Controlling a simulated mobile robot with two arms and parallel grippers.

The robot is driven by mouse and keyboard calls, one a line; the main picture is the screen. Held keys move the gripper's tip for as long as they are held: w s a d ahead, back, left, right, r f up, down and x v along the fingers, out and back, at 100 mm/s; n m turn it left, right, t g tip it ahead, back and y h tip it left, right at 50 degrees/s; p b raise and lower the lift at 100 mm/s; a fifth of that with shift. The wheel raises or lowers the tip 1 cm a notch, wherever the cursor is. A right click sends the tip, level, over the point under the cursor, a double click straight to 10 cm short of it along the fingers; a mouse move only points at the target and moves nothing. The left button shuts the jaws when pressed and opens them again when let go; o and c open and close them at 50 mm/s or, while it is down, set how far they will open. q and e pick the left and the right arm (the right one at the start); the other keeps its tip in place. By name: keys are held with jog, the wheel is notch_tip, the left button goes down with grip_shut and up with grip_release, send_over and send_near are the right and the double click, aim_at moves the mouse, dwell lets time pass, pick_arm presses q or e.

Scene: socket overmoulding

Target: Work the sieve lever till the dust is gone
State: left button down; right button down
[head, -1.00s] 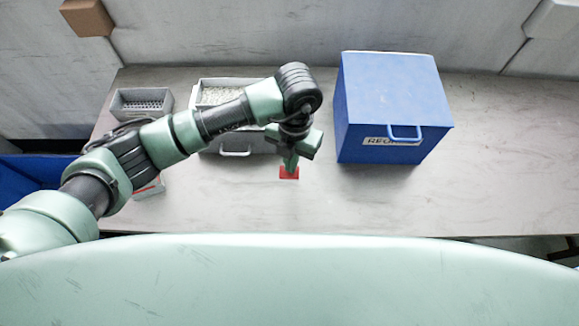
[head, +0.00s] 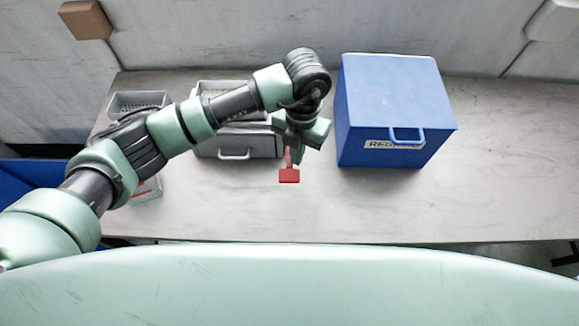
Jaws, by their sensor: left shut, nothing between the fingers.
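The sieve (head: 262,143) is a grey box with a pale front handle (head: 234,155), left of the middle of the table. Its top is mostly hidden behind my left arm, so I cannot tell how much dust is on it. The red lever (head: 289,176) sticks out at its right front, with a flat pad and a thin stem. My left gripper (head: 298,158) is shut and empty, just right of the lever stem. I cannot tell whether it touches the lever. My right gripper is not in view.
A blue box (head: 390,95) with a front handle and a partly hidden label stands right of the sieve. A grey tray (head: 138,100) sits at the back left. A blue bin (head: 30,180) is at the left edge. The table's right side (head: 510,170) is clear.

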pick_arm(q)
jog(key=shift+r, duration=0.1)
notch_tip(320, 180, up, 8)
jog(key=b, duration=0.1)
jog(key=shift+w+d+f+b, duration=0.2)
jog(key=shift+w+b, duration=0.1)
jog(key=shift+w, duration=0.1)
dwell(0.9)
